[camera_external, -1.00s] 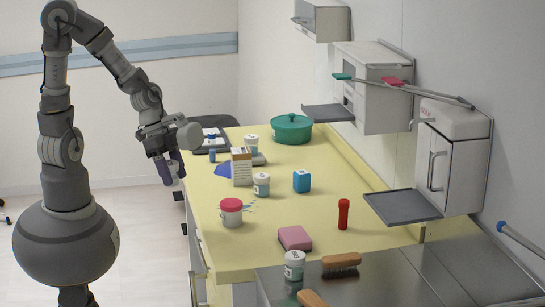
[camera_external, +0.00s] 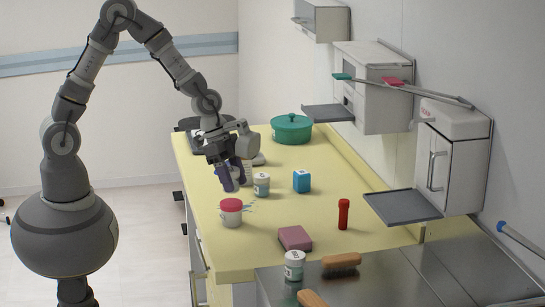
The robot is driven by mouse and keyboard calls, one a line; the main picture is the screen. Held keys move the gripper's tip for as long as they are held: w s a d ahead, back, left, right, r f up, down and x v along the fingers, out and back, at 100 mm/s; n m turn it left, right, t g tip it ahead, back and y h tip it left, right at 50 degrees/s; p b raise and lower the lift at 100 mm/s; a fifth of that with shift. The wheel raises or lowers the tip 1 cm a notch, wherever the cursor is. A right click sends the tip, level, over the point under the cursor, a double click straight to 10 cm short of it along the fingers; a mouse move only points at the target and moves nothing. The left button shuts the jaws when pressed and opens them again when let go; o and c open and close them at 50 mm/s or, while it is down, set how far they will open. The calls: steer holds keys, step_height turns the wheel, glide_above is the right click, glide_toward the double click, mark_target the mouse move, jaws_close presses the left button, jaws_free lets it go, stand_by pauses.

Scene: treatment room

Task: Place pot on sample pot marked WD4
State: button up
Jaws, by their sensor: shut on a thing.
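My gripper (camera_external: 232,184) hangs over the left side of the yellow counter, its purple fingers shut on a small pale thing, probably a pot, mostly hidden by the fingers. A white sample pot (camera_external: 261,185) stands upright just right of my gripper. Another white sample pot (camera_external: 294,266) stands at the front on the metal surface. Their labels are too small to read, so I cannot tell which is WD4. A green lidded pot (camera_external: 291,130) stands at the back of the counter.
A red-lidded tub (camera_external: 231,213) stands just below my gripper.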

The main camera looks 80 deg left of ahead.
steer(key=shift+f+b, duration=0.8)
steer(key=shift+f, duration=1)
steer(key=o, duration=1.1)
steer(key=shift+r, duration=0.1)
steer(key=shift+c, duration=0.2)
